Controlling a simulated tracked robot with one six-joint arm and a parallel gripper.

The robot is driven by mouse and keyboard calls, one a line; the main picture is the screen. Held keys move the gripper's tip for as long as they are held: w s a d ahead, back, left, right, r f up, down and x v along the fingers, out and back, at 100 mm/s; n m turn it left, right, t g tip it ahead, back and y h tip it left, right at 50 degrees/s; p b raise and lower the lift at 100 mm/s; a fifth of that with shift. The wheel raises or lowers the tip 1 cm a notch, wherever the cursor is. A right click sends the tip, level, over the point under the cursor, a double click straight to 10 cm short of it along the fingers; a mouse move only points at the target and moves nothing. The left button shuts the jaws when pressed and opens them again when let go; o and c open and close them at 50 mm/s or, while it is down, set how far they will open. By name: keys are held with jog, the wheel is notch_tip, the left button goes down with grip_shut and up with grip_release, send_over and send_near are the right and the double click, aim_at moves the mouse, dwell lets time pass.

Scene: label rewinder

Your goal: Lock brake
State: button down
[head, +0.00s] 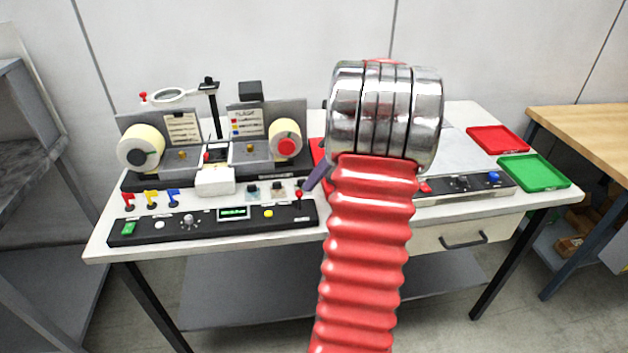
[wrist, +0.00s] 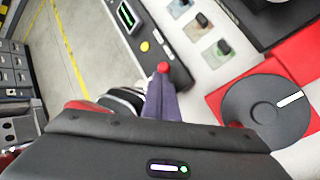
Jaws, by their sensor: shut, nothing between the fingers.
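A small lever with a red ball knob (head: 299,193) stands at the right end of the black control panel (head: 205,226); no label on it is readable, so I cannot tell for sure that it is the brake. The knob also shows in the wrist view (wrist: 163,67), just beyond my fingertips. My gripper (head: 309,187) points down and left at this knob, its purple fingers shut and empty. In the wrist view the fingers (wrist: 164,92) reach up to the knob. I cannot tell whether they touch it. My arm hides the table's middle in the head view.
The panel has a green button (head: 128,229), a display (head: 233,213) and a yellow button (head: 268,213). Two label rolls (head: 141,146) stand behind, with a white box (head: 215,181) in front. Red (head: 497,139) and green (head: 534,172) trays lie right. A dark round knob (wrist: 266,113) is right of my fingers.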

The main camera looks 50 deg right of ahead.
jog(key=s+f+v, duration=0.1)
jog(key=s+v, duration=0.1)
jog(key=v, duration=1)
jog(key=shift+d+r, duration=0.3)
jog(key=shift+s, duration=0.15)
